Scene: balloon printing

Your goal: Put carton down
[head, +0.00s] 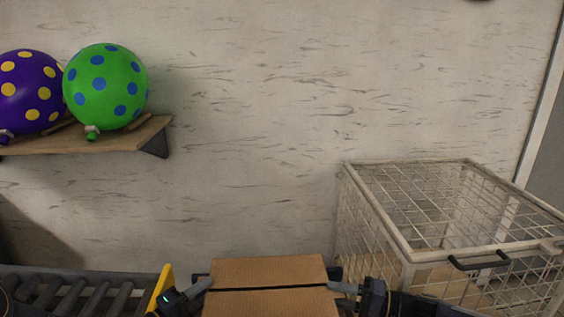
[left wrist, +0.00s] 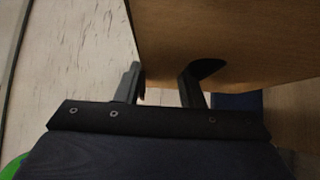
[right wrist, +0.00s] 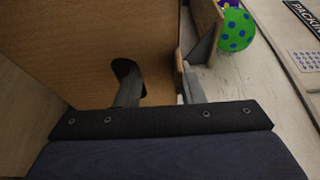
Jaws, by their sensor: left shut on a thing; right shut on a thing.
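The brown cardboard carton (head: 266,272) is at the bottom middle of the head view, with a dark line across it. Its lower part is cut off by the frame edge. My left gripper (head: 202,287) is shut on its left side, and my right gripper (head: 350,288) is shut on its right side. In the left wrist view a carton panel (left wrist: 260,40) fills the upper right, with one finger against it. In the right wrist view a carton panel (right wrist: 90,45) fills the upper left, with a finger over it. What lies beneath the carton is hidden.
A wire mesh crate (head: 400,222) with a dark handle stands at right. A roller conveyor (head: 75,288) runs at lower left, with a yellow part (head: 161,285) beside it. A wall shelf (head: 120,140) holds a purple balloon (head: 28,92) and a green balloon (head: 105,85).

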